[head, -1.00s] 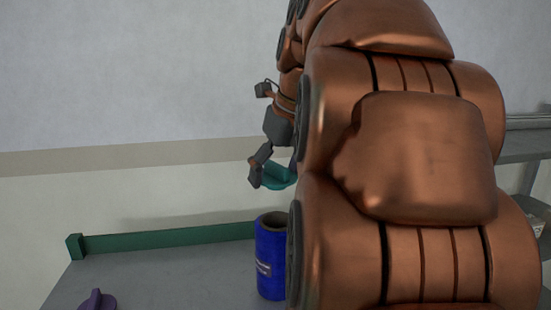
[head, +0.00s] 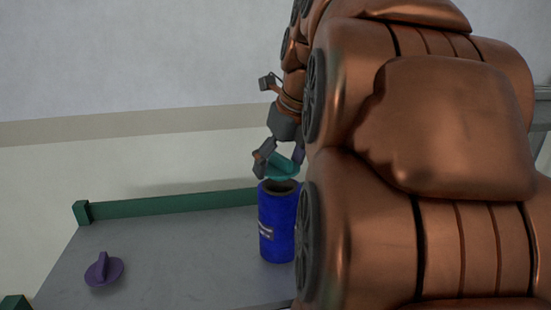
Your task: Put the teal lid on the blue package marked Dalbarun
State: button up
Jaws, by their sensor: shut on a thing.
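The blue package (head: 275,232) stands upright on the grey table, a cylinder with an open dark top and a pale label too small to read. Its right edge is hidden by my arm. My gripper (head: 280,160) is shut on the teal lid (head: 281,168), which is tilted just above the package's open top. A small gap seems to show between the lid and the rim, but I cannot tell whether they touch at the back. The right finger is partly hidden by my arm.
A purple lid (head: 103,270) with a raised grip lies on the grey table (head: 185,260) at the left. A green rail (head: 170,205) runs along the table's back edge. The table between the purple lid and the package is clear. My arm hides the right side.

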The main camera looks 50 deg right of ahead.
jog(key=shift+f+b, duration=0.55)
jog(key=shift+f, duration=1)
jog(key=o, duration=0.8)
jog(key=shift+c, duration=0.2)
jog(key=shift+v, duration=3.75)
